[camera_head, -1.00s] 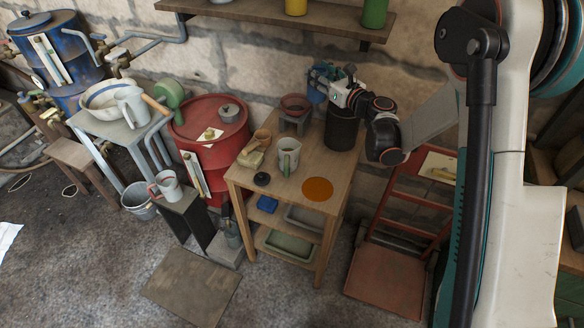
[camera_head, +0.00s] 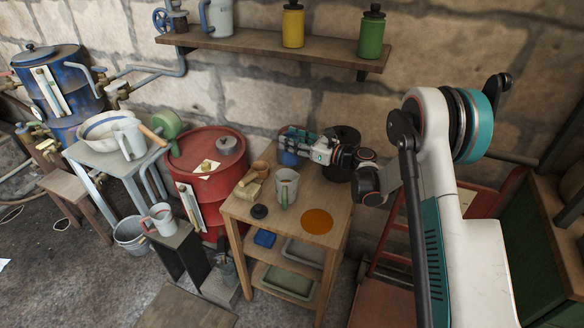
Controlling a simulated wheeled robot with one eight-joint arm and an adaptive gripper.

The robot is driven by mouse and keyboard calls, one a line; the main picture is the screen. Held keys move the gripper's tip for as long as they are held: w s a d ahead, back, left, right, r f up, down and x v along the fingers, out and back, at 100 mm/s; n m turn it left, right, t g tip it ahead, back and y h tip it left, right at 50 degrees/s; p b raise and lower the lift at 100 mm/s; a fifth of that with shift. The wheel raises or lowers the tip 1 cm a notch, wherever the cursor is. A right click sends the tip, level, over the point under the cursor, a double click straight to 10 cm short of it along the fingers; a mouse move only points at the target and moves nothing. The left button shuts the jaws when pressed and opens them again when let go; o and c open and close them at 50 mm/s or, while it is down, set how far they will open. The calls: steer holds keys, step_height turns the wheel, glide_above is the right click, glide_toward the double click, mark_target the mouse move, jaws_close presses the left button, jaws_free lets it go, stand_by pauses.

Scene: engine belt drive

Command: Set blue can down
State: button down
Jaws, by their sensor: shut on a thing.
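The blue can (camera_head: 289,157) is in my gripper (camera_head: 301,147), above the back of the wooden table (camera_head: 238,210). The arm reaches in from the right. I see the can's side below the fingers; the fingers hide much of its top. I cannot tell whether its base touches anything. An orange round disc (camera_head: 318,221) lies flat and empty on the tabletop's front right. The red bowl on its small stand at the table's back is mostly hidden behind the can and gripper.
A grey-green mug (camera_head: 285,188), a black lid (camera_head: 259,211) and a wooden scoop (camera_head: 257,172) stand on the table. A dark cylinder (camera_head: 337,172) is at the back right, close to my arm. A red drum (camera_head: 205,150) is left. A shelf (camera_head: 270,43) hangs above.

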mark_target(292, 161)
step_height(292, 161, down, 9)
steer(key=b, duration=0.2)
steer(key=shift+b, duration=0.4)
steer(key=shift+f, duration=0.15)
steer(key=c, duration=1.2)
jaws_free()
